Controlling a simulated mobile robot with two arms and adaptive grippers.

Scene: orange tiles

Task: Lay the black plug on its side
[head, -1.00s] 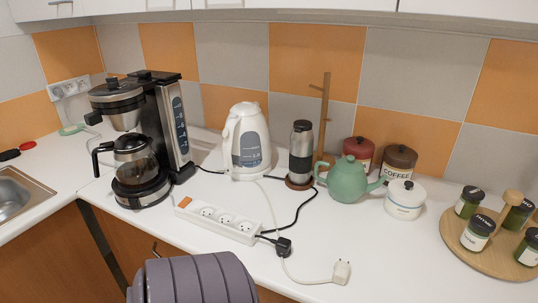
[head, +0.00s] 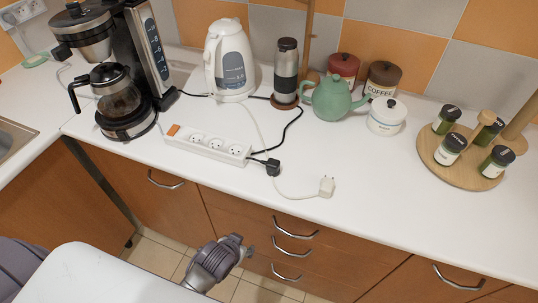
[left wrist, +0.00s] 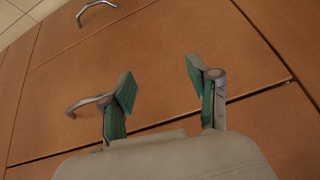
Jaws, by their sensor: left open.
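The black plug (head: 273,167) is on the white counter, just right of the white power strip (head: 208,145), not in a socket. It looks upright, but it is small and its pins are hard to see. A black cord runs beside it. My left gripper (left wrist: 160,82) is open and empty in the left wrist view, its green-padded fingers in front of brown drawer fronts. In the head view my grey arm end (head: 215,262) is below the counter's front edge, well apart from the plug. My right gripper is not in view.
A white plug (head: 326,187) lies on a cord right of the black one. A coffee maker (head: 115,100), kettle (head: 230,60), steel grinder (head: 286,72) and green teapot (head: 334,99) stand behind. Drawer handles (head: 295,229) stick out below.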

